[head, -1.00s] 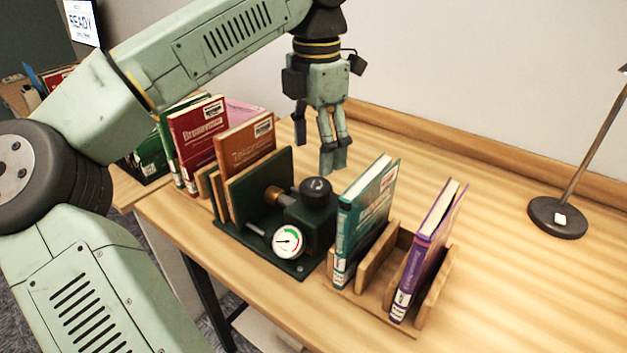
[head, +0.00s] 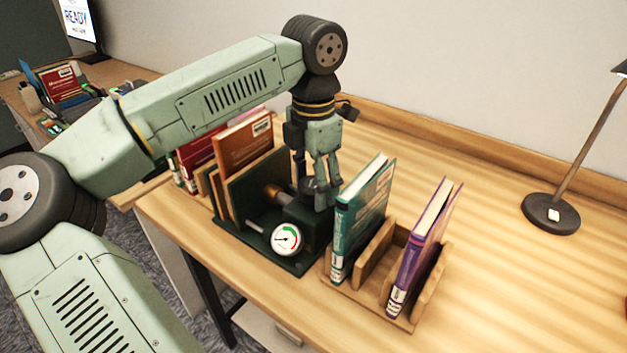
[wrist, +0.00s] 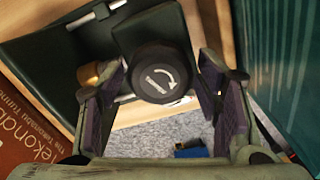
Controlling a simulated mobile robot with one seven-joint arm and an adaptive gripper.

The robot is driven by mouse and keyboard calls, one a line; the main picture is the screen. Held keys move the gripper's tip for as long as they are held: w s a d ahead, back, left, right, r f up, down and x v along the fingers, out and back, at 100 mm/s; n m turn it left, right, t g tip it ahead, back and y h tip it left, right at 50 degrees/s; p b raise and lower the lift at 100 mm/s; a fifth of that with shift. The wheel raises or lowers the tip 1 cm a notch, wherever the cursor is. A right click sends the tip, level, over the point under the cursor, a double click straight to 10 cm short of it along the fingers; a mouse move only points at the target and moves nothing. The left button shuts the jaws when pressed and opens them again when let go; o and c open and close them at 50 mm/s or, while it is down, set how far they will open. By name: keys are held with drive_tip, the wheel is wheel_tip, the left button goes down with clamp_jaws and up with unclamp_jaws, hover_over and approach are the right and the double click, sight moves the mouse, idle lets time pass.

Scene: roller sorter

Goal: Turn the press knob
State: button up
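The press is a dark green device (head: 283,262) with a round white gauge (head: 286,239) on its front and a brass fitting (head: 273,192). In the wrist view my gripper (wrist: 168,98) is open, with one finger on each side of the knob. A gap shows between the knob and the right finger; contact on the left is unclear.
A teal book (head: 362,222) stands close to the right of the press, and a purple book (head: 420,245) leans in a wooden rack (head: 373,250). An orange-brown book (head: 244,150) stands to the left. A lamp (head: 552,214) is at far right.

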drive_tip(key=c, duration=0.8)
drive_tip(key=shift+c, duration=0.2)
drive_tip(key=shift+n+b, duration=0.4)
drive_tip(key=n+b, duration=0.2)
drive_tip(key=n, duration=0.1)
drive_tip(key=shift+f+n+b, duration=0.1)
drive_tip(key=shift+n+b, duration=0.25)
drive_tip(key=shift+n, duration=0.05)
drive_tip(key=n+b, duration=0.2)
drive_tip(key=n, duration=0.4)
drive_tip(key=shift+b, duration=0.3)
drive_tip(key=o, duration=1.1)
drive_tip(key=shift+r, duration=0.25)
